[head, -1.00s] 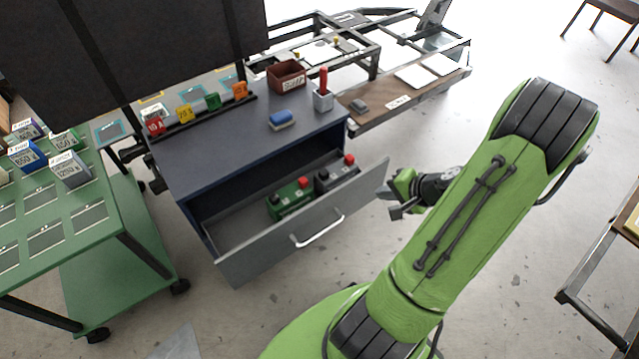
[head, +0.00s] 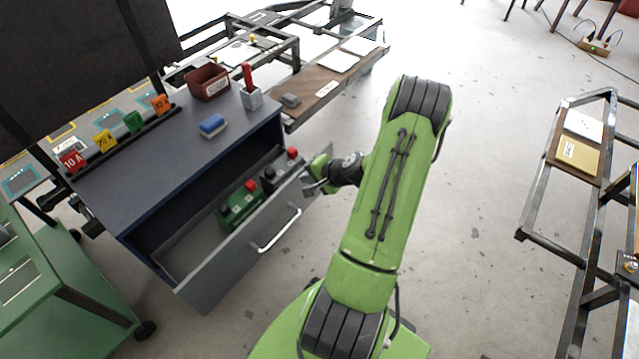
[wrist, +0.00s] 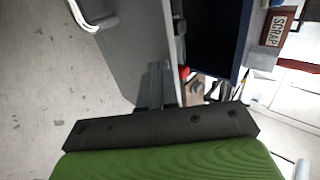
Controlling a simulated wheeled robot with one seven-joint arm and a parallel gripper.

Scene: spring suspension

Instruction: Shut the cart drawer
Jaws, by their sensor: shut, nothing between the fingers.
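The cart drawer (head: 225,262) is pulled out of the dark blue cart (head: 152,152), with its grey front tilted in the picture and a pale bar handle (head: 277,231). Inside it stand a green box (head: 238,205) and a dark box (head: 270,178), each with red on top. My gripper (head: 312,186) is shut and empty at the right end of the drawer front. In the wrist view my gripper (wrist: 156,92) points along the drawer front (wrist: 130,45), close to its end edge; I cannot tell whether it touches. The handle also shows there at the upper left (wrist: 95,18).
On the cart top are a brown scrap bin (head: 207,83), a blue block (head: 212,126), a grey cup with a red item (head: 250,97) and coloured number tags (head: 104,141). A green table (head: 70,285) stands left, a metal frame (head: 590,200) right.

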